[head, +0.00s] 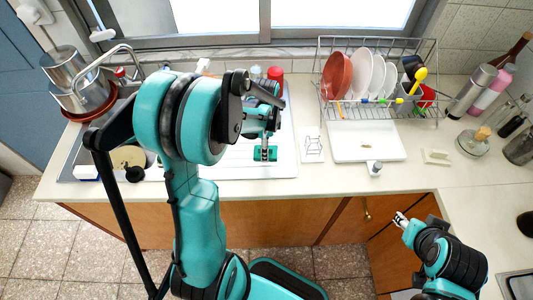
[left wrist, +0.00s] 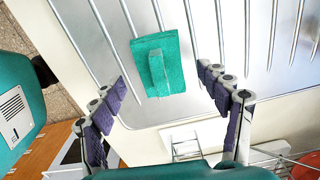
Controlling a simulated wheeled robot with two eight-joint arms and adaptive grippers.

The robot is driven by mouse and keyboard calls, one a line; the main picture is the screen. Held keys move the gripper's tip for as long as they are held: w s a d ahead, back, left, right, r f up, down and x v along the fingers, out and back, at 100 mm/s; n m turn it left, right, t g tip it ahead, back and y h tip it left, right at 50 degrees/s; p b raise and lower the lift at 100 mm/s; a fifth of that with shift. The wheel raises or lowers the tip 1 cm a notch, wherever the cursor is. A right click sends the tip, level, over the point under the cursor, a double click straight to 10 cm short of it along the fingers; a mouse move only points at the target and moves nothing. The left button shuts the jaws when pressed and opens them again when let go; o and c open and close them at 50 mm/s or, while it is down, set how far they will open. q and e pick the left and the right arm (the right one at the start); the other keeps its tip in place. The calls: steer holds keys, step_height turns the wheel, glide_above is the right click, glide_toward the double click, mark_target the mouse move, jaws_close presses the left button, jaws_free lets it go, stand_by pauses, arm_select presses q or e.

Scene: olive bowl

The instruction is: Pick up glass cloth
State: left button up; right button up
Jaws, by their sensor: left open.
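A green rectangular pad with a raised strip across its middle, which I take to be the glass cloth (left wrist: 174,58), lies on the ribbed metal drainboard in the left wrist view. It also shows in the head view (head: 265,154), partly hidden by my left gripper (head: 266,137). In the left wrist view the fingers of my left gripper (left wrist: 163,78) are spread wide, one on each side of the cloth, with nothing between the pads. I cannot tell how far above it they are. My right gripper (head: 400,219) hangs at the lower right, in front of the cabinets; its fingers are too small to read.
The drainboard (head: 226,166) adjoins the sink. A wire dish rack (head: 433,62) with plates stands at the back right, above a white tray (head: 365,146). A red-capped container (head: 275,75) stands behind my left gripper. Bottles and jars crowd the far right.

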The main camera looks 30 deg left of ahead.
arm_select(q)
steer(key=shift+f, duration=0.9)
steer(key=c, duration=1.2)
steer(key=shift+c, duration=0.2)
steer(key=shift+r, duration=0.1)
steer(key=shift+r, duration=0.5)
step_height(320, 180, up, 3)
steer(key=shift+f+p, duration=0.1)
steer(key=shift+p, duration=0.55)
steer(key=d+r+p, duration=0.2)
steer(key=d+r, duration=0.5)
steer(key=d, duration=0.4)
steer(key=shift+d, duration=0.3)
